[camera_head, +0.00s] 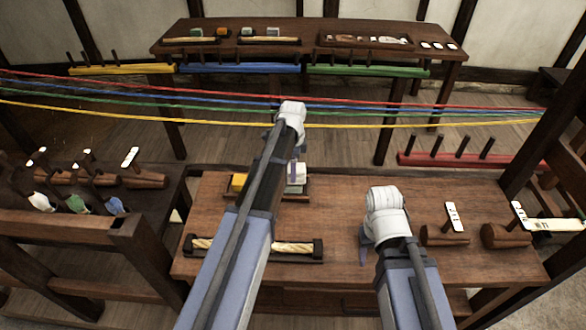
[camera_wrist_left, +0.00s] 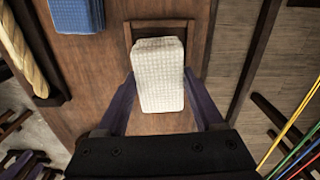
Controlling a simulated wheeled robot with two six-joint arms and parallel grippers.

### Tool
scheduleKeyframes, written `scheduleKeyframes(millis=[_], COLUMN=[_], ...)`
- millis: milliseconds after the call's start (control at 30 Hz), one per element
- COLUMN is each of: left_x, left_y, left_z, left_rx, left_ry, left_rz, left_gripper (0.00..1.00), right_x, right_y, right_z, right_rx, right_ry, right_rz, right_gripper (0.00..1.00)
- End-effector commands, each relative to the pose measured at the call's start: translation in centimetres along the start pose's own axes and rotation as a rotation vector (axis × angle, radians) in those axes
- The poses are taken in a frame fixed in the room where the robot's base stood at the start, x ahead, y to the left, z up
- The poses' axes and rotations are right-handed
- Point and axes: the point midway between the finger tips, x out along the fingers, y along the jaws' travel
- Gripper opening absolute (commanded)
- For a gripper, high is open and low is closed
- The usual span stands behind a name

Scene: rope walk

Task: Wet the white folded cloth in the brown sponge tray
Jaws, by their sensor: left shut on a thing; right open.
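The white folded cloth (camera_wrist_left: 158,78) has a waffle texture and is gripped between the two fingers of my left gripper (camera_wrist_left: 163,108). In the head view the cloth (camera_head: 297,172) is over the back of the near bench, partly behind a finger of my left gripper (camera_head: 293,172). A brown wooden tray (camera_wrist_left: 131,42) lies under and beyond the cloth in the wrist view. Its rim (camera_head: 303,197) shows below the cloth in the head view. I cannot tell whether the cloth touches it. My right gripper (camera_head: 363,248) is open over the bench's middle, mostly hidden by its own wrist.
A yellow block (camera_head: 238,182) is left of my left arm. A blue folded cloth (camera_wrist_left: 77,14) lies beside the tray. A rope piece in a dark holder (camera_head: 300,250) lies nearer me. Coloured strands (camera_head: 420,123) stretch across behind the bench. Wooden blocks with tags (camera_head: 443,235) stand right.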

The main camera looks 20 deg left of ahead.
Motion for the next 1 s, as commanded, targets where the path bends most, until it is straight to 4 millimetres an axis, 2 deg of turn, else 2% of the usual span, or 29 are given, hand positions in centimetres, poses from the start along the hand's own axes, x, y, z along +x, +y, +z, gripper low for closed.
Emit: scheduleKeyframes(millis=[1000], left_x=[0.9], left_y=[0.0], left_z=[0.0], left_rx=[0.0], left_ry=[0.0], left_rz=[0.0], left_gripper=[0.25], right_x=[0.9], right_y=[-0.09], right_z=[-0.05], right_rx=[0.0], right_ry=[0.0], right_rz=[0.0], right_gripper=[0.5])
